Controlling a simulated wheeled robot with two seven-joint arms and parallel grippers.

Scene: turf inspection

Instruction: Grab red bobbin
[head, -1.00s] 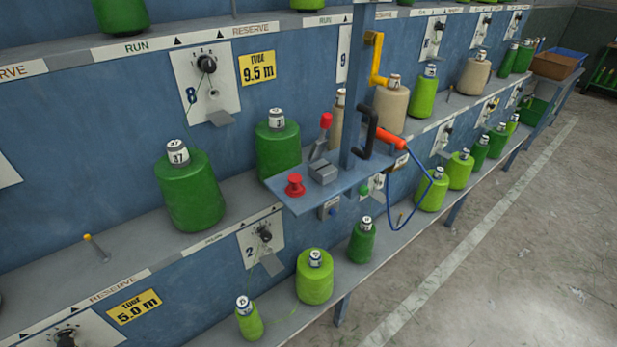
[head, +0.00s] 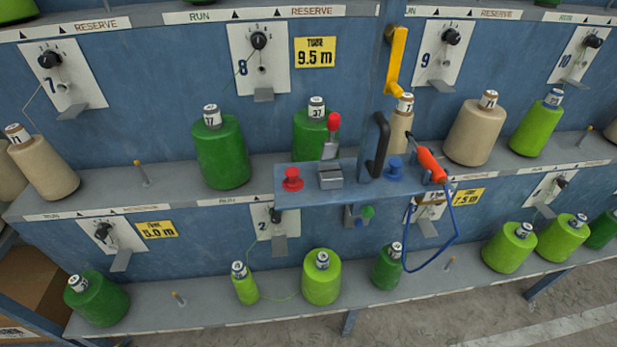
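The small red bobbin (head: 292,179) stands upright near the left end of a blue-grey bracket shelf (head: 315,198) that juts out from the rack. A similar small blue bobbin (head: 394,168) stands further right on the same shelf. Neither of my grippers is in view, and nothing is touching the red bobbin.
On the shelf beside the red bobbin are a grey block (head: 330,179) and a red-knobbed lever (head: 333,124). A black handle (head: 378,146), a yellow crank (head: 397,60) and an orange-red tool (head: 431,165) with a blue cord are to the right. Green cones (head: 220,155) stand behind.

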